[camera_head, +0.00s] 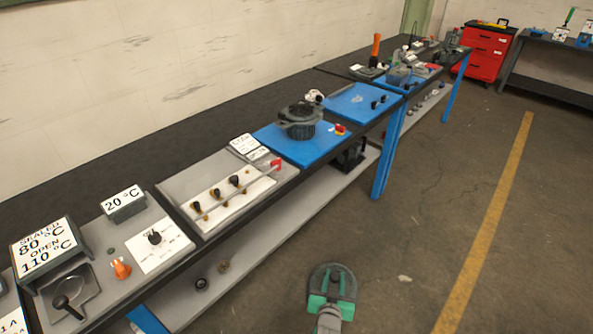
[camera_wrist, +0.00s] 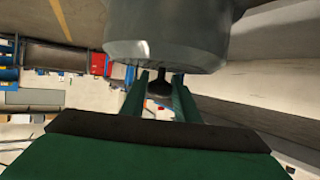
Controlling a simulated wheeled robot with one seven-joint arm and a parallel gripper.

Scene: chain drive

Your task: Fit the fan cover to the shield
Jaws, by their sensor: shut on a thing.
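My gripper (camera_head: 331,303) is over the floor in front of the bench, at the bottom of the head view. It holds a round dark grey cover, which I take for the fan cover (camera_head: 334,272). In the wrist view the green fingers of my gripper (camera_wrist: 159,84) are shut on a black knob below the big grey cover (camera_wrist: 165,38). A dark ribbed motor-like body (camera_head: 300,116) stands on a blue board (camera_head: 328,146) on the bench, well apart from my gripper. The shield is probably its end, but I cannot make it out clearly.
The long bench carries a plate with black knobs (camera_head: 215,204), temperature signs (camera_head: 45,248) and another blue board (camera_head: 357,104). A lower shelf (camera_head: 290,209) runs under it. A red tool cabinet (camera_head: 484,52) stands far back. The floor to the right is open.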

